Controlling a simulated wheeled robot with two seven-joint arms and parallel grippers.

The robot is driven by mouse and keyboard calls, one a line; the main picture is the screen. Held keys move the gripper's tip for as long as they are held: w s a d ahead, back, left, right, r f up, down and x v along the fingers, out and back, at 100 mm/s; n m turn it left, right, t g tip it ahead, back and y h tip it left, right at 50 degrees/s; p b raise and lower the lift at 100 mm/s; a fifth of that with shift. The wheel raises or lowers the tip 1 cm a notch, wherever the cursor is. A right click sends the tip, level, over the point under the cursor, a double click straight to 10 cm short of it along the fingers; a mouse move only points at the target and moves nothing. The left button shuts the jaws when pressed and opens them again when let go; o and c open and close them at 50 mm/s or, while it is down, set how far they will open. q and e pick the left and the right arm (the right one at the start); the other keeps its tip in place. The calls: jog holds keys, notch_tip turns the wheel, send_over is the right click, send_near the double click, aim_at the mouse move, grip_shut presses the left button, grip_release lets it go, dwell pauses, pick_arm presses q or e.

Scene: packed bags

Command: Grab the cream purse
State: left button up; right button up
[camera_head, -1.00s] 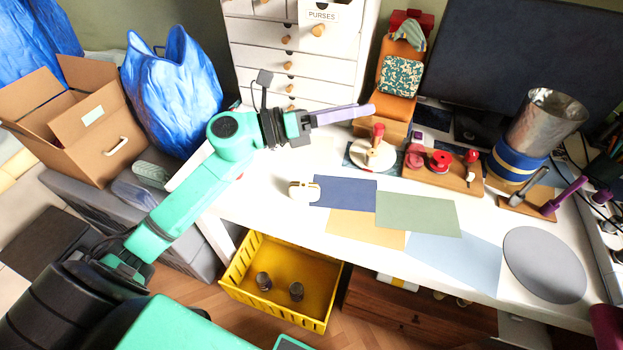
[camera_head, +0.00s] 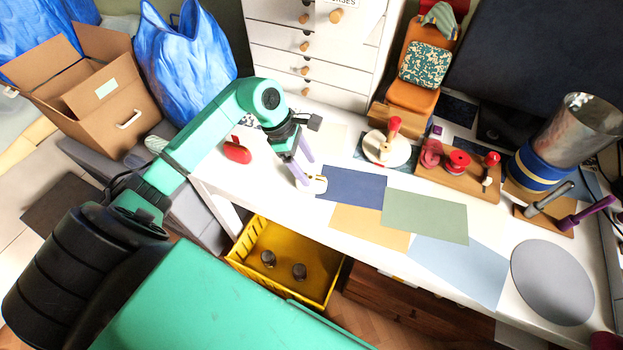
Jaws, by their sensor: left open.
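The cream purse (camera_head: 316,185) is small and lies on the white table at the left edge of the dark blue sheet. My left gripper (camera_head: 306,172) points down over the table, its two purple fingers apart. One finger's tip overlaps the purse's left side in the picture and hides part of it. I cannot tell whether it touches. Nothing shows held between the fingers. My right gripper is not in view.
A red item (camera_head: 237,151) lies left of my gripper. The blue sheet (camera_head: 352,187) and green sheet (camera_head: 425,216) lie flat to the right. A yellow crate (camera_head: 243,266) stands below the front edge. White drawers (camera_head: 278,40) stand behind.

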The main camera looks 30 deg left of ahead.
aim_at(311, 175)
pick_arm(q)
jog(key=x, duration=0.3)
jog(key=shift+s+d+r+p, duration=0.1)
jog(key=shift+s+d+p, duration=0.05)
jog(key=shift+s+p, duration=0.15)
jog(key=shift+w+f, duration=0.15)
jog(key=shift+f, duration=0.2)
grip_shut()
jog(key=shift+r, duration=0.1)
